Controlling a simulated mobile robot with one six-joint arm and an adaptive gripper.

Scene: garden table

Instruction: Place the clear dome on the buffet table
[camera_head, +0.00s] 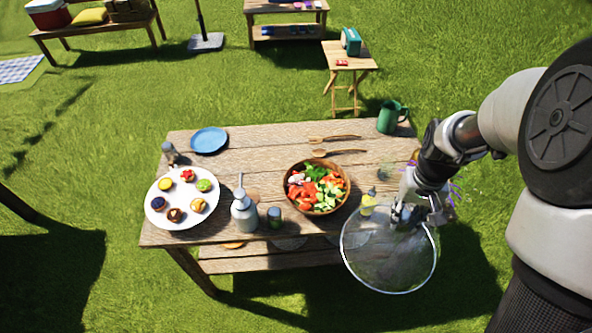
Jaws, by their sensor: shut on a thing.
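The clear dome (388,262) is a see-through bowl shape with a pale round rim. My gripper (402,216) is shut on the dome at its upper side. The dome hangs tilted over the front right edge of the wooden buffet table (240,153), with grass showing through most of it. On the table's left end is a white plate (183,220) with several small decorated cakes on it, uncovered. A wooden bowl of salad (317,186) stands right of the middle. My gripper and arm hide part of the table's right end.
A metal pump bottle (243,216) and a small dark jar (275,218) stand near the front edge. A blue plate (209,140), wooden utensils (338,152) and a green watering can (391,117) are at the back. Bare wood shows between the blue plate and the utensils.

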